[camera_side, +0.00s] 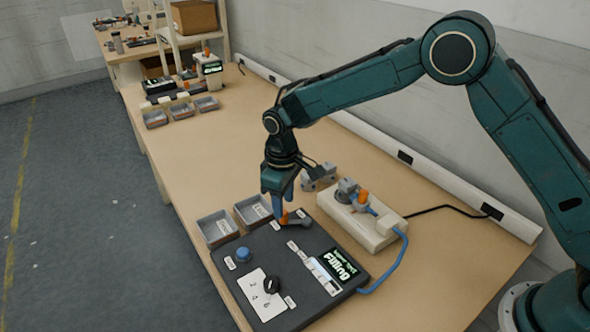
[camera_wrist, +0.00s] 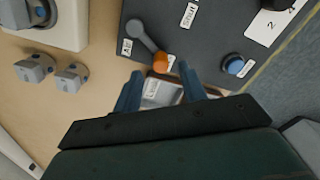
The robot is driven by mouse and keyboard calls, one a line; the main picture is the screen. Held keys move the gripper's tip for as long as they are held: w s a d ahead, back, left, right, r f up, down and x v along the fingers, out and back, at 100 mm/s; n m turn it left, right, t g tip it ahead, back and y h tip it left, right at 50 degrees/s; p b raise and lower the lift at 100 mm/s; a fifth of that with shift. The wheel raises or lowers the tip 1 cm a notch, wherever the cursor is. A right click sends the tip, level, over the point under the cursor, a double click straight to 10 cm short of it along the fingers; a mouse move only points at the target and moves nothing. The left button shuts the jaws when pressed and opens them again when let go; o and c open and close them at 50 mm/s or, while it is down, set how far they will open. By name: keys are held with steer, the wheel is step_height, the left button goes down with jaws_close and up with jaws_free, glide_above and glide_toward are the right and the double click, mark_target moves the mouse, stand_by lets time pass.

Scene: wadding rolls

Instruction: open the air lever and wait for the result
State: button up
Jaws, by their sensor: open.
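The air lever is a dark grey arm with an orange knob (camera_wrist: 162,62), pivoted on the dark control panel (camera_side: 262,252) beside a label reading "Air". In the side view its orange tip (camera_side: 284,218) shows just beside my gripper (camera_side: 279,207), which points down over the panel's back edge. In the wrist view my gripper (camera_wrist: 165,92) has its blue fingers apart, with the knob just beyond the fingertips. Whether they touch is unclear. The panel's display (camera_side: 338,266) reads "Filling" in large light letters, under a smaller line I cannot read surely.
A blue button (camera_side: 243,254) and a black dial (camera_side: 273,285) are on the panel. Two grey trays (camera_side: 217,229) stand behind it. A pale fixture block (camera_side: 362,217) with a blue hose (camera_side: 401,262) stands to the right. The table's middle (camera_side: 200,150) is clear.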

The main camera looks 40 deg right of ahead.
mark_target(287, 212)
step_height(287, 212, up, 10)
steer(key=shift+r, duration=0.2)
stand_by(0.5)
steer(key=s+d+r+m+t, duration=0.3)
steer(key=s+d+r, duration=1)
steer(key=s+r, duration=0.2)
steer(key=s+d+f+m+t, duration=0.1)
steer(key=s+d, duration=0.2)
steer(key=s, duration=0.6)
steer(key=s+d+f+m+t, duration=0.1)
steer(key=s+d+m, duration=0.1)
steer(key=s, duration=0.7)
steer(key=shift+s+d+f+t, duration=0.2)
steer(key=shift+d+f+t, duration=0.1)
steer(key=shift+d, duration=0.3)
